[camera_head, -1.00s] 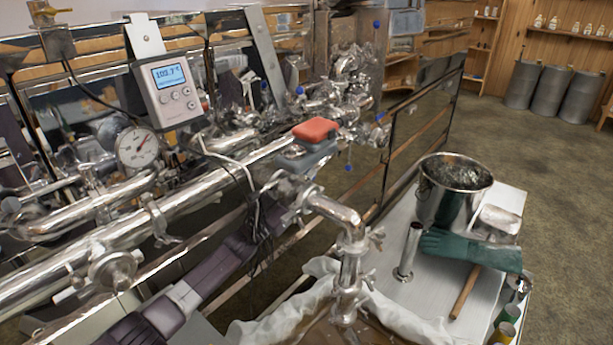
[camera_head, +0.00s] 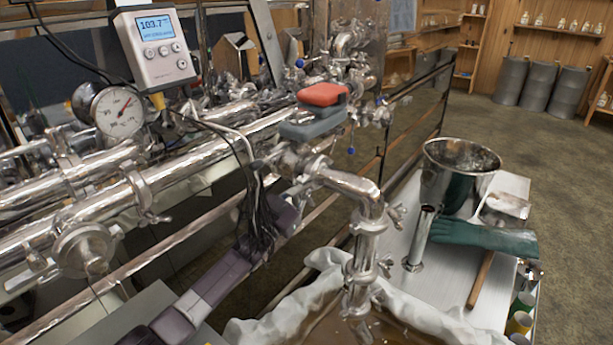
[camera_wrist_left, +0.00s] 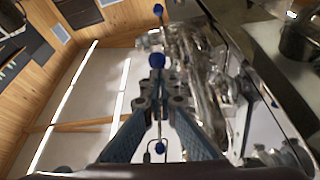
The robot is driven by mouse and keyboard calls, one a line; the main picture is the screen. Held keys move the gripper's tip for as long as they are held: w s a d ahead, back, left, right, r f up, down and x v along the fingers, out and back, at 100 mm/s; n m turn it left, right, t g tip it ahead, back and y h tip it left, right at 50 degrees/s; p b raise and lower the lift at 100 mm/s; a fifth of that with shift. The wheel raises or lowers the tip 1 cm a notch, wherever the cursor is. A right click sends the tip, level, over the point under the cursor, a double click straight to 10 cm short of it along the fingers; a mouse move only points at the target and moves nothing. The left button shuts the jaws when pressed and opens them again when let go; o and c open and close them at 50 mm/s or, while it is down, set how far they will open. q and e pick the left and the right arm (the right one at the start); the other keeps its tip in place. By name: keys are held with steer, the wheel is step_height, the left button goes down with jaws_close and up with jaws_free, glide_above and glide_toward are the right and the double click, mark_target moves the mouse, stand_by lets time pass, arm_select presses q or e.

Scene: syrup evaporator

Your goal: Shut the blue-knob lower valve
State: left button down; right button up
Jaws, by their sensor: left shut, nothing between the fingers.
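Several blue knobs show on the steel piping in the head view. One blue knob (camera_head: 351,151) hangs low, below the red-topped grey box; I take it as the lower valve's. Others sit higher, such as a blue knob (camera_head: 300,63) further left. In the left wrist view, my left gripper (camera_wrist_left: 163,92) is shut and empty. A blue knob (camera_wrist_left: 157,60) shows just past its fingertips; I cannot tell whether they touch. Another blue knob (camera_wrist_left: 160,148) shows through the gap between the fingers. In the head view my left arm goes behind pipes and cables, hiding its gripper. My right gripper is out of view.
Steel pipes (camera_head: 180,165), a dial gauge (camera_head: 119,112) and a digital display (camera_head: 153,46) crowd the left. The red-topped grey box (camera_head: 315,120) sits on the pipes. Open floor lies beyond.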

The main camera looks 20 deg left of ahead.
arm_select(q)
steer(key=shift+w+d+f, duration=0.2)
steer(key=shift+d, duration=0.2)
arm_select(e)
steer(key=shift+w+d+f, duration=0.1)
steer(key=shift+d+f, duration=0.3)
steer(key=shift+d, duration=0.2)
